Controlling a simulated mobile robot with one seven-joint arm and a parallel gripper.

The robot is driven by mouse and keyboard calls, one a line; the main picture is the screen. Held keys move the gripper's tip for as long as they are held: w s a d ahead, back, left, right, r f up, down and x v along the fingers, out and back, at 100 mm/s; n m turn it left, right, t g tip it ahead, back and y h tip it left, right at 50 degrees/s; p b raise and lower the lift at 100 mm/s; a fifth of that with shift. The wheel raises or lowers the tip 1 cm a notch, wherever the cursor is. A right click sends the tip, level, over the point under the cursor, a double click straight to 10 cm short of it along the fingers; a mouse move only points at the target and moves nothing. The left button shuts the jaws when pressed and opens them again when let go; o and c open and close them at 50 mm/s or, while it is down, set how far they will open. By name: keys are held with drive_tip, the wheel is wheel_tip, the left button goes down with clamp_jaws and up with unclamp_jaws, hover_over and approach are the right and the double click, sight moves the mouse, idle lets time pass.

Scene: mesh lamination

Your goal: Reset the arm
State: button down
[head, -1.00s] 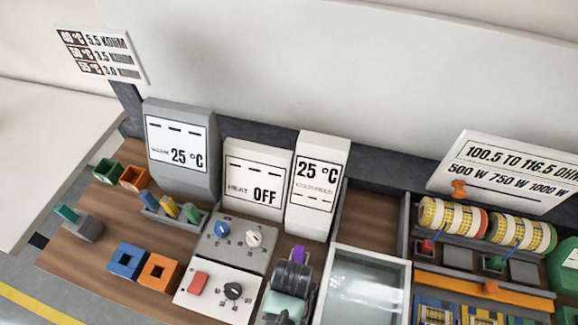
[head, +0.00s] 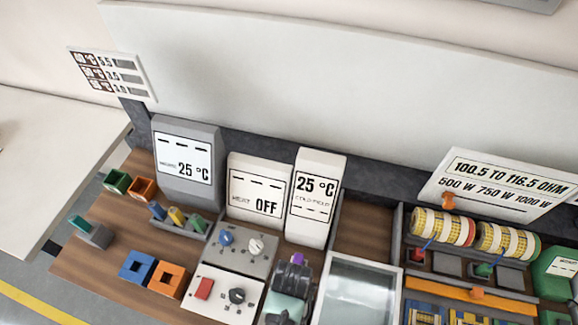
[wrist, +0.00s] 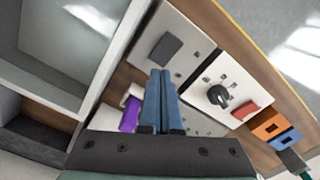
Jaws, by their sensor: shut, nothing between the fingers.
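My gripper (wrist: 162,73) shows in the wrist view as two blue fingers pressed together, with nothing between them. It points over the workbench (head: 90,265), near the control panel with the black knob and red button (wrist: 225,92). A purple part (wrist: 130,115) shows just left of the fingers; it also appears in the head view (head: 297,258).
Three display units stand at the back: a grey one (head: 187,160), a "HEAT OFF" one (head: 256,185) and a narrow white one (head: 317,195). A glass-topped box (head: 355,290) stands right of the panels. Orange (head: 168,280) and blue (head: 137,267) blocks lie left.

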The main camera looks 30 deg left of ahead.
drive_tip(key=shift+r+p, duration=0.35)
drive_tip(key=shift+r, duration=0.25)
